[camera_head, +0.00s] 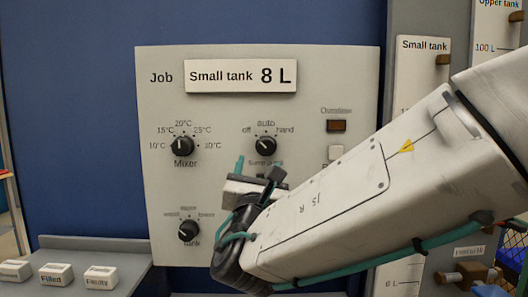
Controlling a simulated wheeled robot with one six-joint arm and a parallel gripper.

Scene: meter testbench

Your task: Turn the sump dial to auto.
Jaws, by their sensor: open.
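The sump dial (265,146) is a round black knob on the light grey panel (340,80). Its labels read off at left, auto at top and hand at right. Its light pointer mark seems to lean up and left, towards off. The lettering under the dial is partly covered. My gripper (272,177) is just below the dial in the picture, apart from it as far as I can see. It is open and looks empty; its fingers are small and partly hidden by the wrist. I cannot tell how far it is from the panel.
The Mixer dial (182,146) is at left, and a tank selector dial (188,231) is below it. A brown lamp (336,126) and a pale button (335,152) are at right, the button near my arm. White blocks (56,274) stand on a grey shelf at lower left.

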